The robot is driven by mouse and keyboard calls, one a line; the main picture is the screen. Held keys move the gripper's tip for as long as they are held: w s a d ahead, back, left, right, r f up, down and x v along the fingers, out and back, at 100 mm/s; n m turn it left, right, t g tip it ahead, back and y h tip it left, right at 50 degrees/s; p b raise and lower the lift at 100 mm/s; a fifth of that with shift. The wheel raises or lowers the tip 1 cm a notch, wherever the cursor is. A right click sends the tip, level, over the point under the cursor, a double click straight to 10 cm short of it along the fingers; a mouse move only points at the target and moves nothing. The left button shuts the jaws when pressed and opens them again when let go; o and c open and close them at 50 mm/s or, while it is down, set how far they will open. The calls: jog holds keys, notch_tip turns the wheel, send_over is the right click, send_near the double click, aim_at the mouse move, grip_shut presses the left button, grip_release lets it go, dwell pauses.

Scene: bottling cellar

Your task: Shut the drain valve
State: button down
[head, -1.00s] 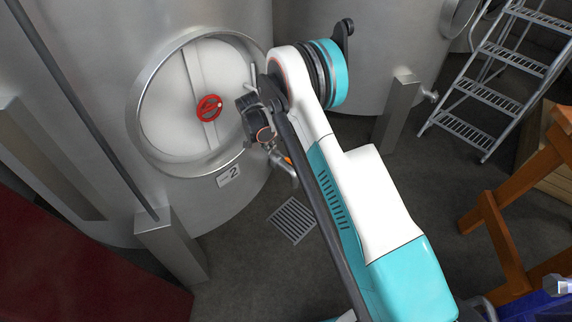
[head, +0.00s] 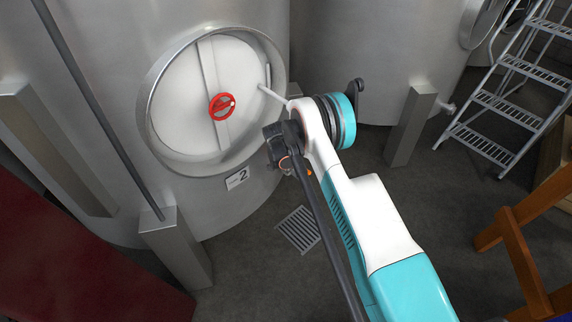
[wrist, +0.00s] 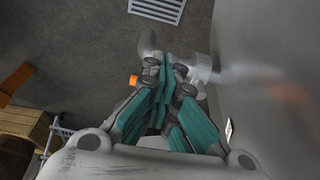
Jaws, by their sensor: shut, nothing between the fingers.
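The drain valve is a grey metal fitting (wrist: 201,68) on the side of the tank, with a bent spout (wrist: 148,44) over the floor. Its orange handle end (wrist: 133,80) shows just left of my fingers in the wrist view; the rest of the handle is hidden behind them. In the head view only an orange spot (head: 309,173) shows beside my arm. My gripper (wrist: 168,70) is shut and empty, its teal fingers in front of the valve. I cannot tell whether they touch the handle. In the head view the fingers are hidden by my arm.
The steel tank (head: 110,60) has a round hatch with a red handwheel (head: 222,105) and a number 2 plate (head: 237,178). A floor grate (head: 298,229) lies below. A tank leg (head: 175,245), a step ladder (head: 510,85) and an orange wooden frame (head: 520,235) stand around.

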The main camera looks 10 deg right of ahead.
aim_at(299, 165)
jog(key=w+d+f+b, duration=0.3)
jog(key=d+f, duration=0.1)
jog(key=f, duration=0.2)
jog(key=shift+d, duration=0.25)
jog(key=shift+d, duration=0.15)
